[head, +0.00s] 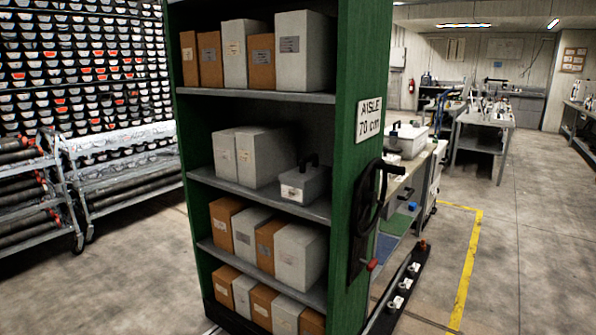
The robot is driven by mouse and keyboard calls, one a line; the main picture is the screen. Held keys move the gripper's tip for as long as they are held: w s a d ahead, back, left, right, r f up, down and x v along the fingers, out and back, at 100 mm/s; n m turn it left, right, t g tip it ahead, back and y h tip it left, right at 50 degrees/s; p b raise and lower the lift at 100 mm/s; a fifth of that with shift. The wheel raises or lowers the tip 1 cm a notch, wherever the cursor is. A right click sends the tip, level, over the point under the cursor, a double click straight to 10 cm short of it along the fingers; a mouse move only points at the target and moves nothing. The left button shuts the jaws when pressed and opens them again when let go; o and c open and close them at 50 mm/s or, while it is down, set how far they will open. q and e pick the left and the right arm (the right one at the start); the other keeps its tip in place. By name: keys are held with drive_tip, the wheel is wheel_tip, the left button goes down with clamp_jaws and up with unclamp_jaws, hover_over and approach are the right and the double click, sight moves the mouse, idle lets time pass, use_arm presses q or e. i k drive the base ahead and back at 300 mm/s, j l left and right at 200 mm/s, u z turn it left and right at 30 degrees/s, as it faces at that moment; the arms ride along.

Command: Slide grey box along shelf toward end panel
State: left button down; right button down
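A green shelf unit stands in the middle of the head view. Its second shelf (207,178) holds two tall grey boxes side by side, the larger grey box (265,158) on the right and a narrower one (224,158) on the left. To their right, near the end panel (345,150), sits a low grey case (304,186) with a black handle on top. Which grey one the task means I cannot tell. The end panel is green and carries an "AISLE 70 cm" sign (370,118). Neither gripper is in view.
Other shelves hold brown and grey boxes (302,50). A black handwheel (366,205) sticks out from the end panel. Core racks (120,170) stand at left. A workbench (415,165) is behind at right. Open floor (525,240) lies at right, with a yellow line.

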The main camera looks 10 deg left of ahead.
sight(300, 185)
drive_tip(key=i+j, duration=0.25)
drive_tip(key=i, duration=0.2)
drive_tip(key=i+j, duration=0.25)
drive_tip(key=i, duration=0.25)
drive_tip(key=i+j, duration=0.25)
drive_tip(key=i, duration=0.2)
